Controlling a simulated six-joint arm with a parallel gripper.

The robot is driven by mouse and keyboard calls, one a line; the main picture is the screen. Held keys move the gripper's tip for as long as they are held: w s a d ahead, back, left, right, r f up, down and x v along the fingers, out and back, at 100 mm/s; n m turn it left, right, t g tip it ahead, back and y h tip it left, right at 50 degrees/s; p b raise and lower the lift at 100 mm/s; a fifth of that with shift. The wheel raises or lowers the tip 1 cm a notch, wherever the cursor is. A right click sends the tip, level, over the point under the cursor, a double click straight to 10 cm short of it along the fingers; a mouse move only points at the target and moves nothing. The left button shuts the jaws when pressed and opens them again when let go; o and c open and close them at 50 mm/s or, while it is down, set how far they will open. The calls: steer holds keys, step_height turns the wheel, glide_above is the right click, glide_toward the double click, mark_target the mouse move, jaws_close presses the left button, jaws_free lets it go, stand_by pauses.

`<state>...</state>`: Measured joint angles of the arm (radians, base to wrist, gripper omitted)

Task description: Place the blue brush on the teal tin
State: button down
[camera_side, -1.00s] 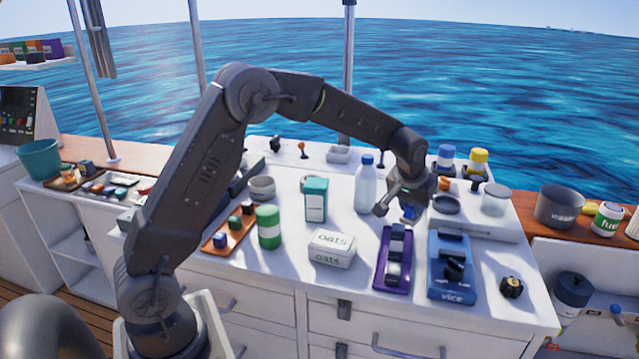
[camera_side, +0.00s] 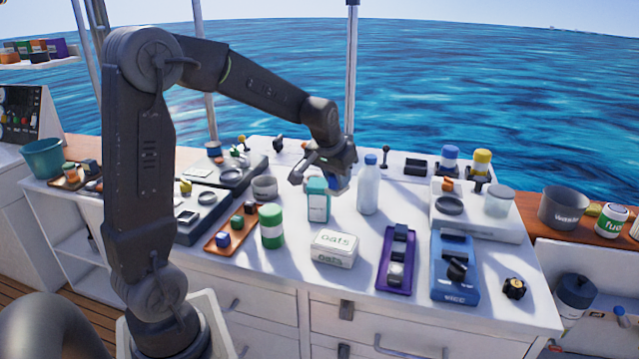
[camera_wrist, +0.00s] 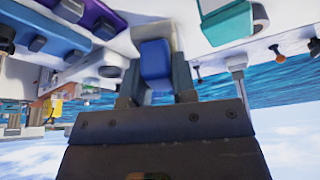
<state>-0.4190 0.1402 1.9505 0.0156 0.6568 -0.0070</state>
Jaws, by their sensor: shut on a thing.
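The teal tin (camera_side: 318,206) stands upright on the white worktop, with a pale label on its front; it also shows at the top of the wrist view (camera_wrist: 226,22). My gripper (camera_side: 334,180) is just above and behind the tin's top right. It is shut on the blue brush (camera_wrist: 156,62), whose blue block sits between the fingers in the wrist view. In the side view the blue brush (camera_side: 338,184) is a small patch under the gripper, partly hidden by the fingers and tin. I cannot tell whether it touches the tin.
A clear bottle with a blue cap (camera_side: 369,185) stands close to the right of my gripper. A purple tray (camera_side: 397,262) and blue vice (camera_side: 454,268) lie to the right.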

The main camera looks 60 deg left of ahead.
steer(key=s+a+r+n, duration=0.1)
steer(key=s+a+r, duration=0.2)
steer(key=a, duration=0.2)
steer(key=s+a+r+n+g+y, duration=0.1)
steer(key=s+a+r+n, duration=0.15)
steer(key=a, duration=0.35)
steer(key=s+a+r+n, duration=0.1)
steer(key=s+a+r, duration=0.15)
steer(key=a, duration=0.25)
glide_toward(321, 179)
steer(key=shift+w+a+f, duration=0.3)
steer(key=shift+w+a, duration=0.25)
steer(key=shift+w, duration=0.1)
steer(key=shift+f, duration=2.05)
steer(key=shift+f, duration=0.1)
steer(key=c, duration=0.9)
jaws_free()
